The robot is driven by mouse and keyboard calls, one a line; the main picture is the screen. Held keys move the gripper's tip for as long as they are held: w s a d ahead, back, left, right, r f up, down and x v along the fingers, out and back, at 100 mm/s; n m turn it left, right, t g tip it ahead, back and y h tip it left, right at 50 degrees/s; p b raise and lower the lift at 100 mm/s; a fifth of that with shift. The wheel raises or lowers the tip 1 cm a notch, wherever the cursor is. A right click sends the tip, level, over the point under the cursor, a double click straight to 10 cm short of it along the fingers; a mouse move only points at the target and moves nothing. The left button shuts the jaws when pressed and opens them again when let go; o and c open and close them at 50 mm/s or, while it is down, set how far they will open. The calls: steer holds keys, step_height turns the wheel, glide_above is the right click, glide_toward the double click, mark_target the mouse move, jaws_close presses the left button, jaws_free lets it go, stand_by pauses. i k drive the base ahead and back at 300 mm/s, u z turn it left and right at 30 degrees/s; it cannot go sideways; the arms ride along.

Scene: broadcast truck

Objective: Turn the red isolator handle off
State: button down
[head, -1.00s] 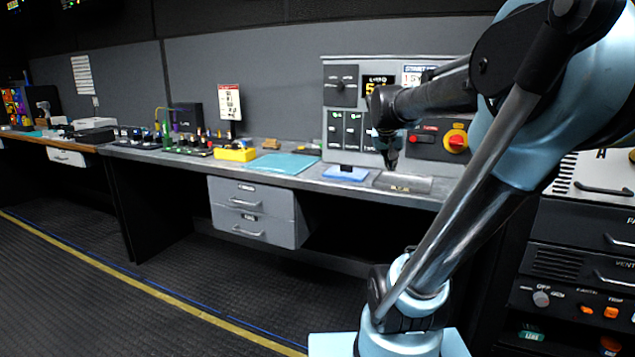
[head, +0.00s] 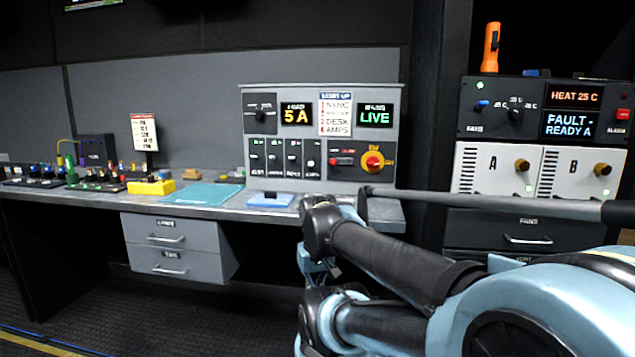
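The red isolator handle (head: 373,161) is a red rotary knob on a round yellow plate. It sits at the lower right of the grey control panel (head: 396,105), which stands on the desk. Small yellow lettering lies above and to the right of the handle, too small to read surely. Which way the handle points is hard to tell. My arm fills the lower right of the head view, below and in front of the panel. No gripper fingers can be made out; none show at the handle.
Left of the handle is a small red button (head: 335,161) on the same dark plate. A blue pad (head: 270,200) lies on the desk (head: 225,212) below the panel. A rack (head: 545,213) with A and B units stands at the right, an orange torch (head: 491,47) on top.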

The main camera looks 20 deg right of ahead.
mark_target(372, 161)
steer(key=z, duration=2.15)
steer(key=k, duration=0.6)
steer(key=u, duration=0.25)
